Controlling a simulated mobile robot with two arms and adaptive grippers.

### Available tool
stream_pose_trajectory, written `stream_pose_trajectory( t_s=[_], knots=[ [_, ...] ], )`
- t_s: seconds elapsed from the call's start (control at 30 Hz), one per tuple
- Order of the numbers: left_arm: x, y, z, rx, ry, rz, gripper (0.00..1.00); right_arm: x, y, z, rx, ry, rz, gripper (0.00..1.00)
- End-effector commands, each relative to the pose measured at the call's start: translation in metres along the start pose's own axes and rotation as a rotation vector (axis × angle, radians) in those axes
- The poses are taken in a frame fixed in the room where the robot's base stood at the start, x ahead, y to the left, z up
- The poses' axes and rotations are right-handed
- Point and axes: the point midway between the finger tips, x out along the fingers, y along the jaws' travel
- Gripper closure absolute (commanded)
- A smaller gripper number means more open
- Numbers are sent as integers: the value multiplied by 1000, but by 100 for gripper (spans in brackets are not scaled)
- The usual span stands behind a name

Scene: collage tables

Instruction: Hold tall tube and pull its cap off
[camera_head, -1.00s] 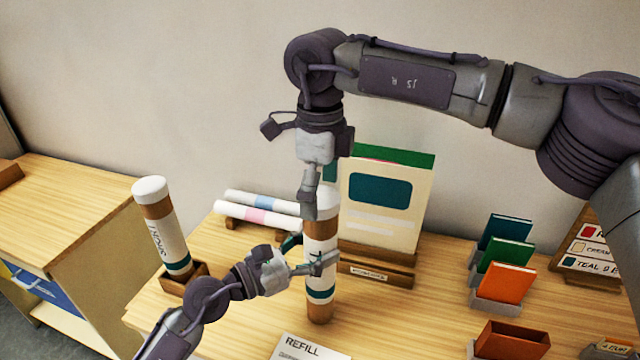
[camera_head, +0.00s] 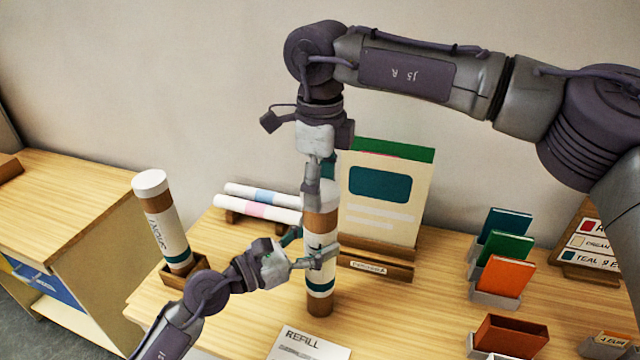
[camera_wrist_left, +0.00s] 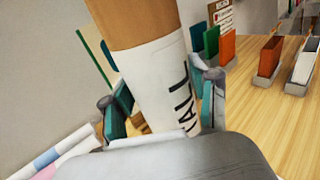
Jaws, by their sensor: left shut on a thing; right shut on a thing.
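The tall tube (camera_head: 320,297) is brown with a white label and a teal band. It stands nearly upright above the table; I cannot tell whether its base touches. My left gripper (camera_head: 319,257) is shut around its labelled middle. In the left wrist view, the tube (camera_wrist_left: 155,75) passes between the fingers (camera_wrist_left: 160,98), and its label reads "TALL". The white cap (camera_head: 328,194) is at the tube's top, partly hidden by my right gripper (camera_head: 320,182), which is shut on it from above. A brown band shows below the cap; I cannot tell whether the cap is loose.
Another white-capped tube (camera_head: 161,225) leans in a wooden holder (camera_head: 182,272) at left. Two white rolls (camera_head: 258,205) lie on a rack. A board (camera_head: 383,200) stands behind the tall tube. A REFILL card (camera_head: 308,344) lies in front. Coloured booklets (camera_head: 505,248) stand at right.

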Motion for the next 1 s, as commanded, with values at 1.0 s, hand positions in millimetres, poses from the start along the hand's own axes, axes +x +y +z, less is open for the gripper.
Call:
stream_pose_trajectory(
  t_s=[1.0],
  knots=[
    [0,0,-1,-1,2,0,100,-22,0,0,0,-1,1,76]
  ],
)
